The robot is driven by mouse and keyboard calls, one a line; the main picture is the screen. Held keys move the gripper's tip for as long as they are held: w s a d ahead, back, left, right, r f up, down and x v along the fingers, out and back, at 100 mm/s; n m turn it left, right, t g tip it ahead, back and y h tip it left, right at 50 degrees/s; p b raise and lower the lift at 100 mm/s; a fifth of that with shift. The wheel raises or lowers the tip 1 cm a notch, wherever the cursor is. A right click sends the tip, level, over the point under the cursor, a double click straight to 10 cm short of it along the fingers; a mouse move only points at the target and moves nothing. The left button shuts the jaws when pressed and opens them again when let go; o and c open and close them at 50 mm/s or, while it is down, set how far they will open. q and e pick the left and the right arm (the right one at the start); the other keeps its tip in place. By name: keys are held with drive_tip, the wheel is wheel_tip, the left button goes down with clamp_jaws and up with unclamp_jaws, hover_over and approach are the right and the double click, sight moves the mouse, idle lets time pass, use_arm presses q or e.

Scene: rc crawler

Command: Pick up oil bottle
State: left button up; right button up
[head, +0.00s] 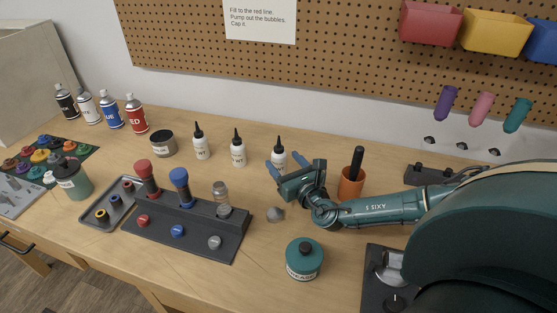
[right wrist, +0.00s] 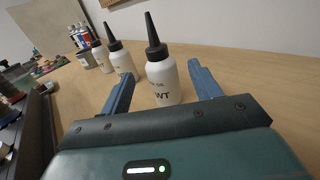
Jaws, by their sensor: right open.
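Three white bottles with black cone nozzles stand upright in a row: a left one (head: 201,145), a middle one (head: 238,149) and a right one (head: 279,150). I cannot tell from the labels which is meant. My right gripper (head: 296,168) is open and empty, with its blue fingers toward the right bottle and hiding its lower part. In the right wrist view that bottle (right wrist: 163,82), partly lettered "WT", appears between the two fingers; I see no contact. The other two (right wrist: 119,58) (right wrist: 102,58) stand beyond the left finger. My left gripper is not in view.
An orange cup (head: 350,185) with a black handle stands right of my gripper. A teal jar (head: 305,261) and a dark rack (head: 190,240) with shock parts are nearer. A grey can (head: 163,145) and several spray cans (head: 111,112) are left. Bare wood lies between.

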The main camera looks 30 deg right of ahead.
sight(283, 159)
drive_tip(key=w, duration=0.3)
drive_tip(key=w+b, duration=0.1)
drive_tip(key=shift+w+d, duration=0.15)
drive_tip(key=shift+d, duration=0.1)
drive_tip(key=shift+c, duration=0.4)
drive_tip(key=c, duration=1)
wheel_tip(283, 159, up, 10)
drive_tip(key=shift+r, duration=0.1)
drive_tip(key=shift+c, duration=0.2)
